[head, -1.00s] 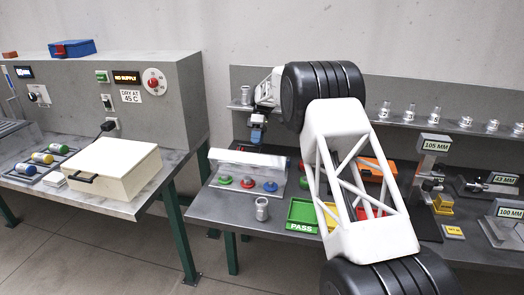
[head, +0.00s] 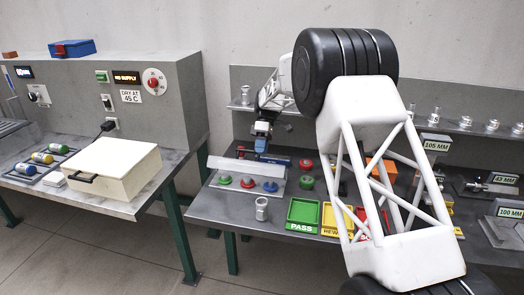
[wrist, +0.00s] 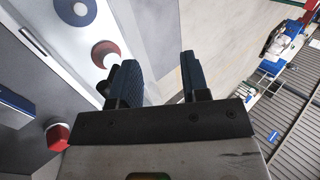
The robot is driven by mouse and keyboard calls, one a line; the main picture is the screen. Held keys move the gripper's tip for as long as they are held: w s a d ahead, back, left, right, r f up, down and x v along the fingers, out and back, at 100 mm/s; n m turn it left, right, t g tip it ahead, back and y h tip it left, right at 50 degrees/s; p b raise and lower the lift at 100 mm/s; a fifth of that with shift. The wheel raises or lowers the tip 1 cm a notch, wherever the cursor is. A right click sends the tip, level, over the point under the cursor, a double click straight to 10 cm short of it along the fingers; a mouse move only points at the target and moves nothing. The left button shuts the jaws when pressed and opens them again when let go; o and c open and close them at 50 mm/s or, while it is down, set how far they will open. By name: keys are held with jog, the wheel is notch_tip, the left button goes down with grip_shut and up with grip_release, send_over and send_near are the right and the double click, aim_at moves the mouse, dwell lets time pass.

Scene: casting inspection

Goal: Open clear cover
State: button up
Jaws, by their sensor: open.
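The clear cover (head: 228,166) shows in the head view as a pale, see-through panel at the button box on the right bench. Its exact tilt is hard to tell. My gripper (head: 272,158) is just behind the panel, low over the box. In the wrist view my gripper (wrist: 158,80) is open, with nothing seen between its fingers. The red button (wrist: 105,53) and blue button (wrist: 75,10) lie to their left. Contact with the cover cannot be told.
A red mushroom button (head: 306,165) stands right of the box. A metal casting (head: 262,208) stands in front, beside the green PASS tray (head: 303,215). A shelf of metal parts (head: 465,122) runs behind. A cream box (head: 115,168) sits on the left bench.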

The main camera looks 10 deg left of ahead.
jog(key=shift+s+d+r, duration=0.1)
jog(key=shift+s+d, duration=0.15)
jog(key=shift+s, duration=0.4)
jog(key=shift+s+a, duration=0.1)
grip_shut()
jog(key=t, duration=0.1)
jog(key=s+a+t+y, duration=0.1)
jog(key=shift+a+f+t+y, duration=0.3)
jog(key=shift+t, duration=0.1)
jog(key=t, duration=0.1)
jog(key=a+t+y, duration=0.1)
jog(key=shift+s+t, duration=0.1)
jog(key=shift+t, duration=0.3)
jog(key=t, duration=0.1)
jog(key=r+t+y, duration=0.1)
jog(key=shift+s+a+m+t, duration=0.15)
jog(key=shift+a+m+t, duration=0.15)
jog(key=shift+a, duration=0.1)
jog(key=shift+s+d+r+m+t+y, duration=0.2)
jog(key=shift+r+t, duration=0.35)
jog(key=shift+t, duration=0.4)
jog(key=shift+s+d+r+m+t+y, duration=0.1)
jog(key=shift+r+t+y, duration=0.15)
jog(key=shift+r+t, duration=0.45)
jog(key=shift+s+d+r+m+t+y, duration=0.1)
jog(key=shift+r+t+y, duration=0.2)
jog(key=shift+t, duration=0.85)
